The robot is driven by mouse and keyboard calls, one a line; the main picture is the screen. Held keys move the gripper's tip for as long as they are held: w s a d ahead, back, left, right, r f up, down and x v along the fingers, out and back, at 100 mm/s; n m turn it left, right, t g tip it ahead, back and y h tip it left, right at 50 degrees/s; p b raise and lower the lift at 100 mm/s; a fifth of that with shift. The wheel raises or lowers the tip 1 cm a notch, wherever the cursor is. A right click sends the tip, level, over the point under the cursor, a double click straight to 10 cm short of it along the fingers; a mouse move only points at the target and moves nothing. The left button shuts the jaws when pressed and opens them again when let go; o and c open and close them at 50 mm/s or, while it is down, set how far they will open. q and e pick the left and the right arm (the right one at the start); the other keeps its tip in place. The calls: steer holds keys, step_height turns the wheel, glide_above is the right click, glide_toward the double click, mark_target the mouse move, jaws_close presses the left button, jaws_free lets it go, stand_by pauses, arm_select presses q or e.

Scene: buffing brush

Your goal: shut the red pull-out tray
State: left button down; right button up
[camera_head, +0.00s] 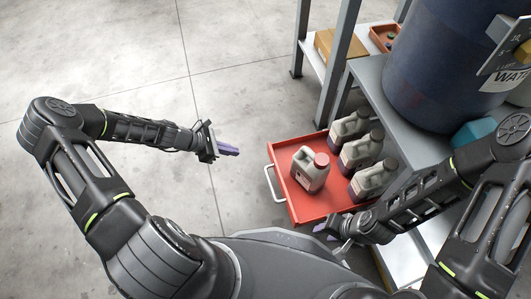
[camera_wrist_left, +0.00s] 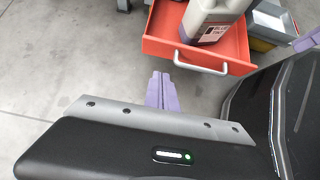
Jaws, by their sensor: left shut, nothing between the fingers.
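The red pull-out tray (camera_head: 305,209) is pulled out from under the grey shelf, and it also shows in the left wrist view (camera_wrist_left: 160,47). Its pale handle (camera_head: 272,184) is on the front face and shows in the wrist view too (camera_wrist_left: 200,67). My left gripper (camera_head: 229,149) is shut and empty, left of the tray and apart from the handle. Its purple fingers (camera_wrist_left: 161,90) point toward the tray front in the wrist view. My right gripper (camera_head: 326,231) is by the tray's near corner; its jaws are too small to judge.
Several grey jugs stand in or over the tray, one with a red cap (camera_head: 311,170) near its front. A blue barrel (camera_head: 435,65) stands on the shelf (camera_head: 385,100). A dark upright post (camera_head: 335,65) is behind the tray. The floor (camera_head: 225,50) left of the tray is clear.

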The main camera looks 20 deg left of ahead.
arm_select(q)
steer(key=b, duration=0.5)
glide_toward(271, 155)
steer(key=x, duration=0.5)
steer(key=shift+s+f, duration=0.15)
steer(key=shift+f, duration=0.15)
steer(key=shift+d+r, duration=0.1)
steer(key=shift+d, duration=0.2)
steer(key=shift+w+d, duration=0.15)
steer(key=shift+w, duration=0.1)
